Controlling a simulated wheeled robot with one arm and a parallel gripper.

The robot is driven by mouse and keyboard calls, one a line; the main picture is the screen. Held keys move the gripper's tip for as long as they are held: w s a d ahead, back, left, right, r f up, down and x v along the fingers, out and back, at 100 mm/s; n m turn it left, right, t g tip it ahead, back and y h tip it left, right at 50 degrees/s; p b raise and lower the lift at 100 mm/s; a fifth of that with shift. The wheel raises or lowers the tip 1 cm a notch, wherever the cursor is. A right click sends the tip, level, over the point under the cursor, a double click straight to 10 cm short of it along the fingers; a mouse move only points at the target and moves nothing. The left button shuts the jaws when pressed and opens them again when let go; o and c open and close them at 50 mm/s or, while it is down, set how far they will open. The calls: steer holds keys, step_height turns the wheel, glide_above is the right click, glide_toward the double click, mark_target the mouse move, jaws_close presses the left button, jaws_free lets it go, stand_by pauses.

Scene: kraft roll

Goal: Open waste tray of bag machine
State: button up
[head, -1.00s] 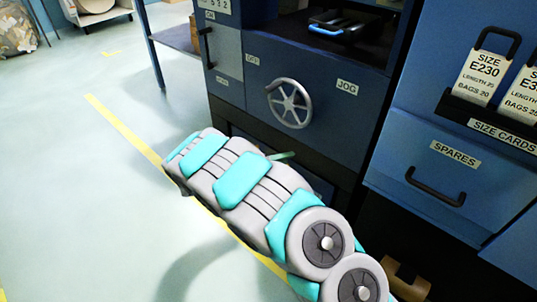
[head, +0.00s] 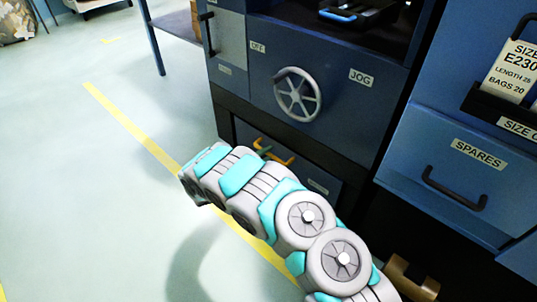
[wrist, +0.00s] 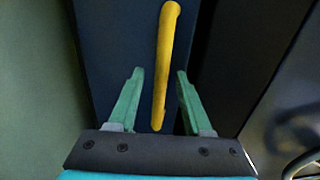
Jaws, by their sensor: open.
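The waste tray (head: 308,168) is a dark blue drawer front low on the bag machine, below the handwheel, and looks shut. Its yellow bar handle (head: 276,153) shows just above my arm in the head view. In the wrist view the handle (wrist: 165,60) runs lengthwise between the fingers of my gripper (wrist: 160,72). My gripper is open, with one green finger on each side of the handle and gaps on both sides. I cannot tell how deep the handle sits between the fingers. My arm hides part of the tray front in the head view.
The handwheel (head: 298,94) and JOG panel are above the tray. A blue cabinet with a SPARES drawer (head: 455,180) and card holder stands close at right. A brown object (head: 412,278) is low beside my arm. Open floor (head: 80,190) with a yellow line lies at left.

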steer(key=shift+w+d+f, duration=0.1)
steer(key=shift+w+d, duration=0.25)
steer(key=shift+w, duration=0.15)
jaws_close()
stand_by(1.2)
